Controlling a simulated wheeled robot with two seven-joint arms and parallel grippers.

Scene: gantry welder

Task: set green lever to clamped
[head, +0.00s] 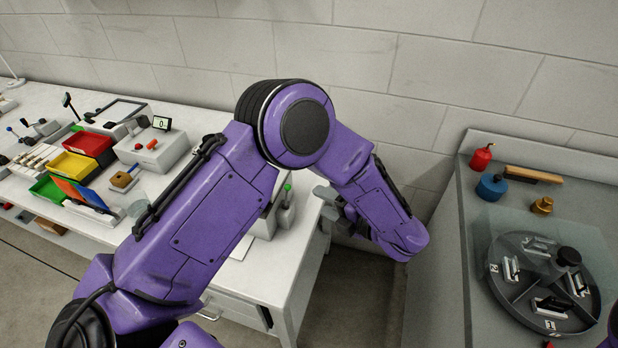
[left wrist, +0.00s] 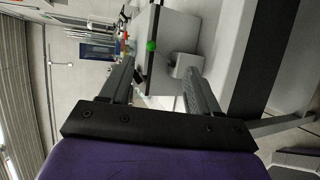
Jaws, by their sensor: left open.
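The green lever shows as a round green knob (head: 287,187) on a small grey block at the right end of the white bench, partly beside my left arm. The green knob (left wrist: 151,46) also shows in the left wrist view, beyond the fingertips and near the middle of the gap. My left gripper (left wrist: 158,68) is open and empty, with its two fingers apart. In the head view my left gripper (head: 328,199) is partly hidden by my purple forearm, just right of the lever. The gripper is not seen touching the lever. My right gripper is not in view.
The white bench (head: 240,275) carries red, yellow and green bins and a device with a red knob (head: 152,144). My left arm hides part of the bench. A grey table (head: 440,270) with a round divided tray (head: 505,290) stands at right. A floor gap separates them.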

